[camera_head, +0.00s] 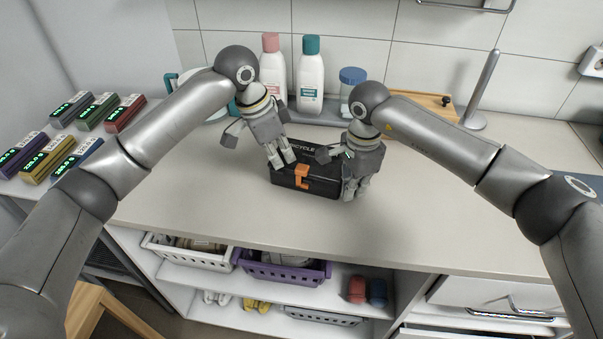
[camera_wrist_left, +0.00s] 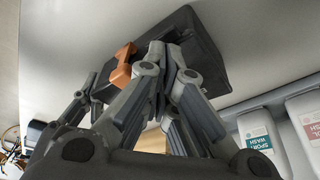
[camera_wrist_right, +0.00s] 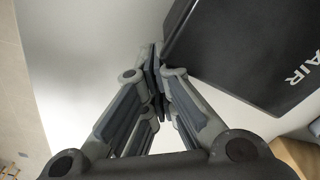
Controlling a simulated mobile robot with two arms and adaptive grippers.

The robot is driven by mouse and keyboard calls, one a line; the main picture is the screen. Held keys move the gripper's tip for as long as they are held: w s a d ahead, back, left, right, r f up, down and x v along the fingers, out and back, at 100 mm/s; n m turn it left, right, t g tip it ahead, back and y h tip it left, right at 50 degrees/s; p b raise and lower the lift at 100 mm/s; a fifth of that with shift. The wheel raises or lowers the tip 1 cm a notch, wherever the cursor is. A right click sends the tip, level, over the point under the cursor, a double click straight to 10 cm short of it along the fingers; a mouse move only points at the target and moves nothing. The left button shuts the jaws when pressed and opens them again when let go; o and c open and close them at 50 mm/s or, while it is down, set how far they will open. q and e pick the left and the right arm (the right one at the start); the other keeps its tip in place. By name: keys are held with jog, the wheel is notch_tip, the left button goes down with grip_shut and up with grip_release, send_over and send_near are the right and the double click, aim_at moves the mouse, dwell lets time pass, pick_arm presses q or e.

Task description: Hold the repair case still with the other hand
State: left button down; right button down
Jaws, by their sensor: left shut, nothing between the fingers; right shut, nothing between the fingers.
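The repair case (camera_head: 290,184) is a black box with an orange latch (camera_head: 303,174) on its front, standing on the counter. Part of its lid lettering is hidden by my grippers. My left gripper (camera_head: 284,164) is shut and empty over the case's lid at its left part. In the left wrist view its fingertips (camera_wrist_left: 167,50) overlap the dark case (camera_wrist_left: 205,50) beside the orange latch. My right gripper (camera_head: 354,194) is shut and empty at the case's right end. In the right wrist view its fingertips (camera_wrist_right: 157,55) are beside the case's edge (camera_wrist_right: 215,60); I cannot tell whether they touch.
Two bottles, pink-capped (camera_head: 272,70) and teal-capped (camera_head: 310,78), and a blue-lidded jar (camera_head: 351,90) stand behind the case. A wooden board (camera_head: 415,102) and an upright holder (camera_head: 481,90) are at back right. The counter's front and right (camera_head: 450,210) are clear.

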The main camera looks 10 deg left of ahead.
pick_arm(q)
notch_tip(320, 180, up, 7)
dwell(0.7)
pick_arm(e)
jog(key=shift+d, duration=0.15)
